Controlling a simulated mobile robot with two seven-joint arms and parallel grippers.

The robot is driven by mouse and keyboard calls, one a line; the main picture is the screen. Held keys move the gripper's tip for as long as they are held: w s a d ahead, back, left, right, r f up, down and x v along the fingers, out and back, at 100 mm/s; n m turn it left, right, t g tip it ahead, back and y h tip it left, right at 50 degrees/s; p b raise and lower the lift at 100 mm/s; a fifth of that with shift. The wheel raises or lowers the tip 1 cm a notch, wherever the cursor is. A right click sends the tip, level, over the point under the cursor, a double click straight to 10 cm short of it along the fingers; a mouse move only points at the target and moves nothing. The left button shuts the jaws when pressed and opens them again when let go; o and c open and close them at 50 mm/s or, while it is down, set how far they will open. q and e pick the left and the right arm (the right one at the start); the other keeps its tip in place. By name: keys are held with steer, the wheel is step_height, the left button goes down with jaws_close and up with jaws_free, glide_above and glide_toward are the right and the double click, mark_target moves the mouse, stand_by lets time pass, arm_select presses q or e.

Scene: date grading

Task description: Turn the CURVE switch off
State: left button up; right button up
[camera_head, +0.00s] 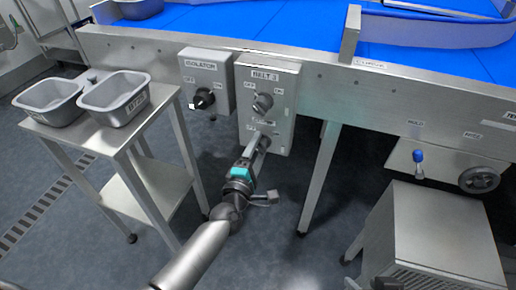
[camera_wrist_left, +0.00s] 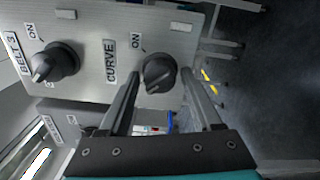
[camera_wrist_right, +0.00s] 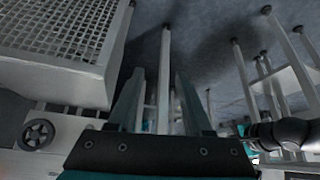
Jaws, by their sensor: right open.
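The CURVE switch (camera_wrist_left: 160,72) is a dark round knob on the grey BELT 3 switch box (camera_head: 284,80), below the BELT 3 knob (camera_head: 263,103). In the left wrist view its grip bar appears slanted toward the lower left, away from the ON label (camera_wrist_left: 136,42). Its OFF label is not visible there. My left gripper (camera_wrist_left: 160,85) is open, with one finger on each side of the knob; I cannot tell whether they touch it. In the head view my left gripper (camera_head: 259,143) covers most of the knob. My right gripper (camera_wrist_right: 160,90) is open and empty.
An ISOLATOR box (camera_head: 205,81) with a dark knob is at the left. A stand (camera_head: 95,125) with two grey trays is further left. The blue conveyor (camera_head: 260,25) runs above. A grey cabinet (camera_head: 435,230) and handwheel (camera_head: 479,179) are at the right.

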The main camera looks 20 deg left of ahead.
arm_select(q)
steer(key=shift+o, duration=0.7)
steer(key=shift+s, duration=0.15)
steer(key=shift+s, duration=0.3)
steer(key=shift+s+p, duration=0.45)
steer(key=shift+s, duration=0.45)
steer(key=s+p, duration=0.3)
steer(key=s, duration=0.9)
steer(key=shift+s+a, duration=0.25)
steer(key=shift+s, duration=0.05)
arm_select(e)
step_height(320, 180, down, 6)
steer(key=s+d+g, duration=0.1)
steer(key=g, duration=0.1)
steer(key=shift+s+d+h, duration=0.25)
steer(key=shift+s+h, duration=0.15)
